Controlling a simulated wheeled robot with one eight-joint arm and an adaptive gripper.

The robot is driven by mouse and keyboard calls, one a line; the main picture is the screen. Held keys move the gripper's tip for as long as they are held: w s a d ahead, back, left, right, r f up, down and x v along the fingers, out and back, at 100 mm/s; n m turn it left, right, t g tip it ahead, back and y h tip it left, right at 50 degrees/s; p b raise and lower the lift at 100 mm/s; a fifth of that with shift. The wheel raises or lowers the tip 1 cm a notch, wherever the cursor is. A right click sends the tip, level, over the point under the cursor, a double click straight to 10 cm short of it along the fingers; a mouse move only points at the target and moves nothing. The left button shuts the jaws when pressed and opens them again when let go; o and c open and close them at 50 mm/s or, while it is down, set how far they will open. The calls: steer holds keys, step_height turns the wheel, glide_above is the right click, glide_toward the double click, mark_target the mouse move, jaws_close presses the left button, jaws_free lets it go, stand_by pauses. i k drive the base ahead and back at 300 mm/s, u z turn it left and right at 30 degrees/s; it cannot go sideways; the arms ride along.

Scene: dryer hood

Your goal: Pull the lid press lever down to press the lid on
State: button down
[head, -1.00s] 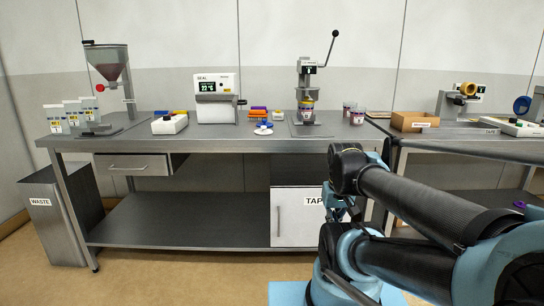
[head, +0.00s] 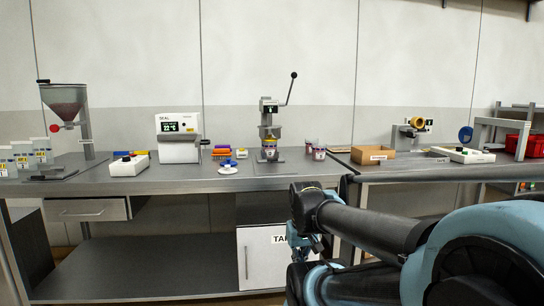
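The lid press (head: 269,132) stands on the metal workbench near the middle of the head view. Its lever (head: 289,90) is raised, tilting up and right to a dark ball knob (head: 294,75). My arm reaches in from the lower right, below and in front of the bench edge, well apart from the press. My gripper (head: 303,246) is low in front of the white cabinet, partly hidden by my arm, and its fingers are not clear.
Jars (head: 318,153) stand right of the press, and a cardboard box (head: 373,155) is further right. A seal machine (head: 179,140), coloured lids (head: 222,153) and a white dish (head: 228,169) are to the left. The bench front edge (head: 150,188) lies between my arm and the press.

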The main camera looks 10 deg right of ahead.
mark_target(294, 75)
steer(key=k, duration=1.3)
steer(key=z, duration=0.45)
steer(key=i, duration=1.7)
steer(key=u, duration=0.4)
